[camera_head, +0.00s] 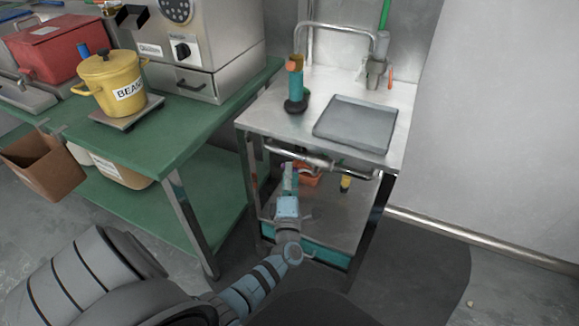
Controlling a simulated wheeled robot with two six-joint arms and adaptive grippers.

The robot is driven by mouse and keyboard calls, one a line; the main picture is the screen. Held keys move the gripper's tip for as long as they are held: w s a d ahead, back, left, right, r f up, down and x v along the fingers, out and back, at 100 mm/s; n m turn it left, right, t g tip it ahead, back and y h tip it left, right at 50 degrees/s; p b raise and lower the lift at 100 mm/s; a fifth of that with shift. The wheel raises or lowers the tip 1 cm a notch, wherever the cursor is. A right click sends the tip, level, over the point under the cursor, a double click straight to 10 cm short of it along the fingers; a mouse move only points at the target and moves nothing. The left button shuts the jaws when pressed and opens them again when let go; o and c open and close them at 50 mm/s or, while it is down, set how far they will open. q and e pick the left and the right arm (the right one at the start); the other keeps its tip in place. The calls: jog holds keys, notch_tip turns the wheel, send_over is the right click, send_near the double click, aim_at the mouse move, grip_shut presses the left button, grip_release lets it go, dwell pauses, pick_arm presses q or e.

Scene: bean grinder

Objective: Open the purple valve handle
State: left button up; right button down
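A small purplish patch (283,166), which looks like part of the valve handle, shows under the front edge of the metal sink table (252,124). Most of it is hidden by my gripper. My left gripper (289,172) reaches in below the table's front pipe, with its fingertips at or right beside that patch. I cannot tell whether they touch it or whether the fingers are open or shut. My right gripper is not in view.
A metal pipe (345,174) runs under the table front. An orange-red object (308,180) and a yellow one (345,183) are on the lower level. A grey tray (357,122) and a teal bottle-like tool (295,85) are on top. A green workbench (165,135) stands left.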

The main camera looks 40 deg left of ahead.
pick_arm(q)
jog(key=v, duration=0.7)
jog(key=shift+d+f, duration=0.1)
jog(key=s+d+f+m+g+h, duration=0.2)
jog(key=s+d+f+m+h, duration=0.15)
jog(key=f+m, duration=0.4)
jog(key=s+d+f+m+g+h, duration=0.2)
jog(key=s+f+m+h, duration=0.25)
jog(key=f, duration=0.65)
jog(key=s+d+f+m+g+h, duration=0.25)
jog(key=s+f+m, duration=0.25)
jog(key=f+m, duration=0.3)
jog(key=s+a+f+m+g, duration=0.1)
jog(key=s+f+m+g, duration=0.4)
jog(key=s, duration=0.7)
jog(key=s+a+f+m+g, duration=0.25)
jog(key=s+f, duration=0.35)
jog(key=s, duration=0.7)
jog(key=w+p+v, duration=0.2)
jog(key=p+v, duration=1.3)
jog(key=p, duration=0.1)
jog(key=shift+w+d+r+g+h, duration=0.2)
jog(key=shift+r+g+h, duration=0.1)
jog(key=shift+g+h, duration=0.1)
